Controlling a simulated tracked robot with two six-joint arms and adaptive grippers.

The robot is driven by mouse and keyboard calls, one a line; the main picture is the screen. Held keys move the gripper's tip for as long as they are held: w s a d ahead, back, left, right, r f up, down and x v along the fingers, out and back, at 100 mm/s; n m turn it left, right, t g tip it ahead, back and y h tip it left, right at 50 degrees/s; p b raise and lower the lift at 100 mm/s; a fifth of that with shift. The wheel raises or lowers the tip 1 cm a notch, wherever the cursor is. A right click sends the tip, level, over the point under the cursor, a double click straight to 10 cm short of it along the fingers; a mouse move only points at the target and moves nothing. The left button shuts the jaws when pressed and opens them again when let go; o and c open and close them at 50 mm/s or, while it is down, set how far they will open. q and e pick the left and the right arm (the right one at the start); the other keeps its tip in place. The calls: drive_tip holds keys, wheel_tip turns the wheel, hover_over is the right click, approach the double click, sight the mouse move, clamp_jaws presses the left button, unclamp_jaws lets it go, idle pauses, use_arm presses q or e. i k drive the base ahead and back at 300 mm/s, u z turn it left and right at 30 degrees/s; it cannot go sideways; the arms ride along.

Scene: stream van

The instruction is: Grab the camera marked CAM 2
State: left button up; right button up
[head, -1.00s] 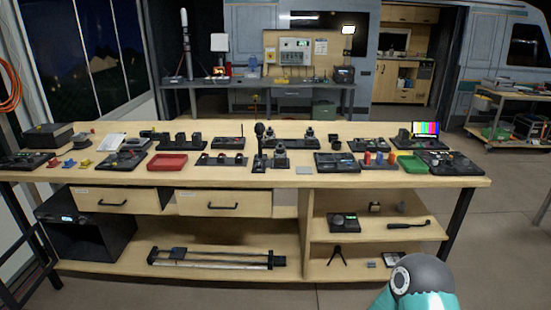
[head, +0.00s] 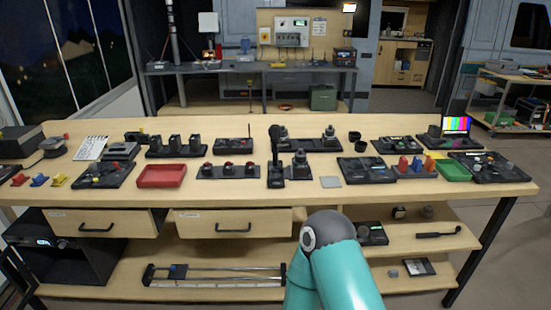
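No label reading CAM 2 is legible in the head view, so I cannot tell which thing is that camera. Small dark upright devices that could be cameras stand on black bases on the workbench (head: 350,200). One row of three (head: 175,143) stands at the back left. A dark device (head: 300,160) stands right of the centre, and another (head: 329,134) is behind it. Neither gripper is in view. Only a teal link of my arm shows at the bottom centre, in front of the bench.
A red tray (head: 161,176) and a green tray (head: 453,172) lie on the bench. A tall black microphone-like thing (head: 277,150) stands near its middle. A small screen with colour bars (head: 456,125) is at the right. Drawers and open shelves (head: 400,245) are below the top.

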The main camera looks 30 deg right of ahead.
sight(300, 166)
drive_tip(key=z, duration=0.15)
drive_tip(key=i, duration=0.75)
drive_tip(key=z, duration=0.55)
